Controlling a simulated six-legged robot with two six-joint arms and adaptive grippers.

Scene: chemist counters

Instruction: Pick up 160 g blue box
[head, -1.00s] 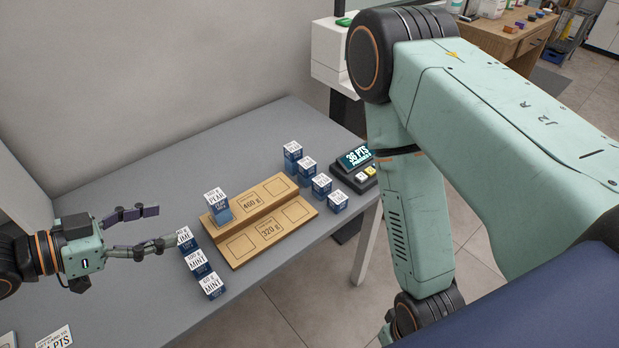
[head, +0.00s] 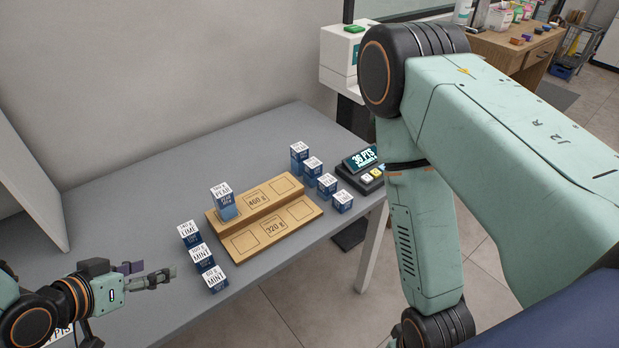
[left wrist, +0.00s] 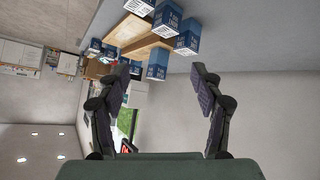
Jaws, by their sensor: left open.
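Several small blue boxes with white label tops stand on the grey counter; the weights are too small to read surely, so I cannot tell which is 160 g. A lime box (head: 190,238), a mint box (head: 204,261) and another mint box (head: 216,283) form a row left of the wooden board. A pear box (head: 225,207) stands on the board's back left square. More boxes (head: 327,187) stand right of the board. My left gripper (head: 150,271) is open and empty, left of the mint boxes; its wrist view shows boxes (left wrist: 188,38) beyond the fingers (left wrist: 160,72).
The wooden board (head: 250,240) has two steps marked 460 g and 320 g, with empty squares. A points display (head: 361,159) with buttons stands at the counter's right end. My right arm fills the right side. The counter's back left is clear.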

